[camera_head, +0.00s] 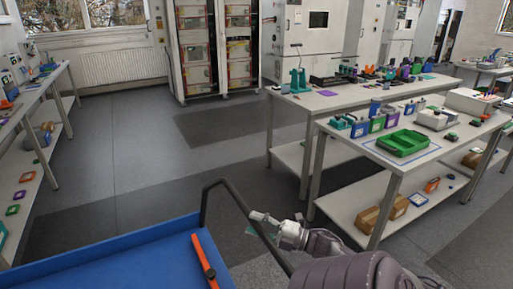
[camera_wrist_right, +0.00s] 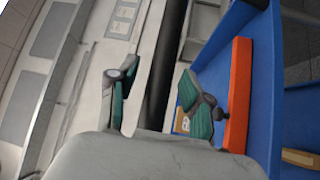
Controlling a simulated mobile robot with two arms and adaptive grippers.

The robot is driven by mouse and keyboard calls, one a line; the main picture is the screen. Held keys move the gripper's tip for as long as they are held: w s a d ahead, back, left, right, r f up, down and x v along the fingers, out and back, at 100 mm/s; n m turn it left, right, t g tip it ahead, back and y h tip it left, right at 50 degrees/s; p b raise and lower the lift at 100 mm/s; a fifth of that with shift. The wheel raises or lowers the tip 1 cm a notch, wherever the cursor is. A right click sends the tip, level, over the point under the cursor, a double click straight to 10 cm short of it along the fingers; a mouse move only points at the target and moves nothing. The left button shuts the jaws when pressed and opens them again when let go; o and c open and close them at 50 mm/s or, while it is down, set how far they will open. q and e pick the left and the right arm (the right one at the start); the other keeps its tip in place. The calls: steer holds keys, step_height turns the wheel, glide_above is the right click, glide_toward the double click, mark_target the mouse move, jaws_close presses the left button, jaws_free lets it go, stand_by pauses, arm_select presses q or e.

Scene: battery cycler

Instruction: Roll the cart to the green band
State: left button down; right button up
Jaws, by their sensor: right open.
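The blue cart (camera_head: 120,262) is at the lower left of the head view, and its blue tray also shows in the wrist view (camera_wrist_right: 262,60). Its black handle (camera_head: 205,203) rises from the tray's right side. My right gripper (camera_head: 264,222) is at the handle's right part. In the wrist view the dark handle bar (camera_wrist_right: 168,70) runs between the two open green-padded fingers (camera_wrist_right: 160,98). I cannot tell whether either finger touches it. No green band shows on the floor in these views. My left gripper is not in view.
An orange bar (camera_head: 205,261) lies on the cart. A workbench (camera_head: 340,127) with a green tray (camera_head: 403,143) stands to the right. Another bench (camera_head: 30,95) lines the left wall, and tall cabinets (camera_head: 215,50) stand at the back. The grey floor (camera_head: 140,150) between them is clear.

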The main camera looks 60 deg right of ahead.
steer(key=v, duration=1.2)
steer(key=shift+d, duration=0.1)
steer(key=s+a+f+m+g+h, duration=0.1)
steer(key=a+f+m+g+h, duration=0.2)
steer(key=f, duration=0.7)
steer(key=s+a+f+m+g+h, duration=0.15)
steer(key=f+m, duration=0.35)
steer(key=f, duration=0.5)
steer(key=a+f+m+g+h, duration=0.2)
steer(key=a+f+m+g, duration=0.15)
steer(key=f, duration=0.65)
steer(key=s+a+f+m+g+y, duration=0.1)
steer(key=s+a+f+m+g, duration=0.1)
steer(key=s+a+f+g, duration=0.3)
steer(key=s+a+f+m+g+y, duration=0.2)
steer(key=s+a+f+g, duration=0.3)
steer(key=a+f, duration=0.9)
steer(key=s+a, duration=0.1)
steer(key=a, duration=0.5)
steer(key=shift+s+a, duration=0.3)
steer(key=shift+a, duration=0.05)
steer(key=shift+m, duration=0.25)
